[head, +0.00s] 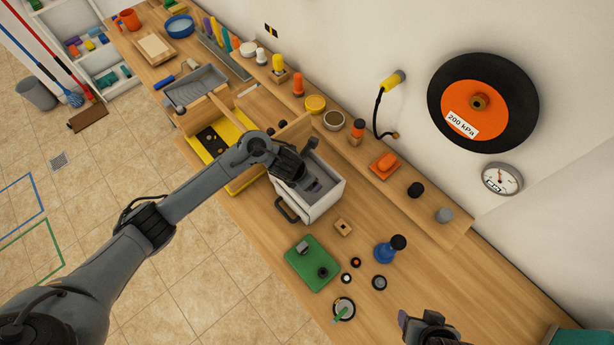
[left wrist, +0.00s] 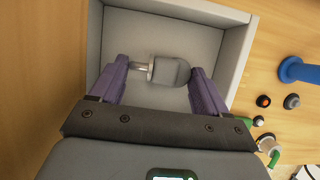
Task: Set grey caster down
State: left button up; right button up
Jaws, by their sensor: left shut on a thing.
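The grey caster (left wrist: 169,71), a rounded grey piece with a short metal stem, is between the two purple fingers of my left gripper (left wrist: 160,80) in the left wrist view. The gripper is shut on it, with the stem pointing left. Behind it is the inside of a white open box (left wrist: 237,52). In the head view my left gripper (head: 312,184) is over or in the same box (head: 325,206), which has a dark handle. I cannot tell whether the caster touches the floor of the box. My right gripper (head: 426,322) is at the bottom edge, its fingers unclear.
A green mat (head: 298,269) with small parts lies in front of the box. A blue object with a black knob (head: 388,250), a small wooden block (head: 343,228) and several small rings lie to the right. A yellow tray (head: 205,150) is to the left. A shelf of parts runs along the wall.

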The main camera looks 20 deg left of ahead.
pick_arm(q)
jog(key=shift+f, duration=0.2)
jog(key=o, duration=1.1)
jog(key=shift+r, duration=0.1)
jog(key=shift+c, duration=0.2)
